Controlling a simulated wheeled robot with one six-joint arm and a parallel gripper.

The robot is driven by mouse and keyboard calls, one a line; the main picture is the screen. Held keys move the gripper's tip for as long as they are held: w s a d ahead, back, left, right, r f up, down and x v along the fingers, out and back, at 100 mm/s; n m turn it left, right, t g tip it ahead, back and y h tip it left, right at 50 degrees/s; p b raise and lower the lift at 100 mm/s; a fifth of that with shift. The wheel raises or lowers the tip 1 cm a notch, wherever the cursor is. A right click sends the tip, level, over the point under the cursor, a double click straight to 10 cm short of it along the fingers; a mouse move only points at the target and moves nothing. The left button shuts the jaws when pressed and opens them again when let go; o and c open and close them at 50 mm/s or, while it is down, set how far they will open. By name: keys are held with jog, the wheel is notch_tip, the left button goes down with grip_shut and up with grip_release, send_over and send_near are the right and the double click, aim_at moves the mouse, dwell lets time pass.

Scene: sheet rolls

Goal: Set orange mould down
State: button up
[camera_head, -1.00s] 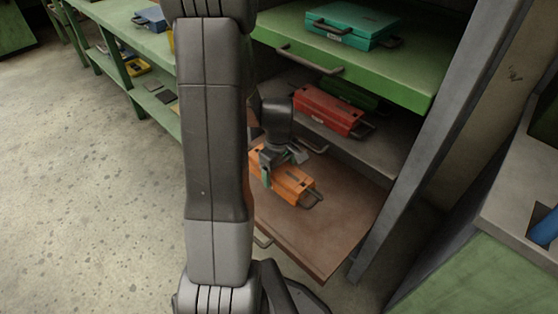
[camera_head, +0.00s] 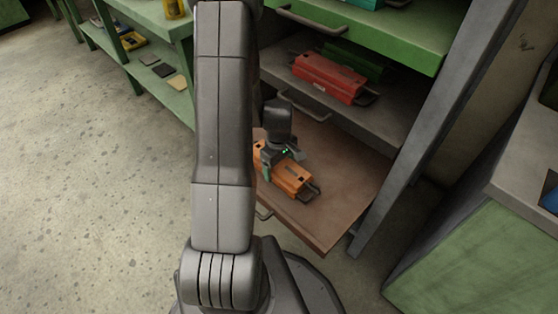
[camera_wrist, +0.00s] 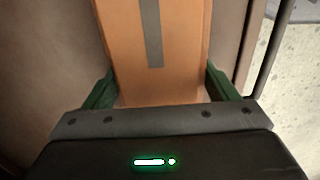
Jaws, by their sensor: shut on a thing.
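The orange mould (camera_head: 293,181) is at the brown bottom drawer (camera_head: 345,190), which is pulled out of the rack. My gripper (camera_head: 280,163) is above the mould with its fingers down its two sides, shut on it. In the wrist view the orange mould (camera_wrist: 160,50), with a dark strip along its top, lies between the two green fingers of my gripper (camera_wrist: 158,92). The mould looks level and very close to the drawer floor; I cannot tell whether it touches. My arm hides its left end in the head view.
A red mould (camera_head: 328,77) and a dark green mould (camera_head: 352,62) lie on the grey shelf (camera_head: 385,128) above. A green shelf (camera_head: 400,45) is higher up. A grey post (camera_head: 420,140) stands at the right. The drawer's right part is bare.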

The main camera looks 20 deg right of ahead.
jog(key=shift+f, duration=0.2)
jog(key=o, duration=1.9)
jog(key=shift+r+p, duration=1.3)
jog(key=shift+r, duration=2.6)
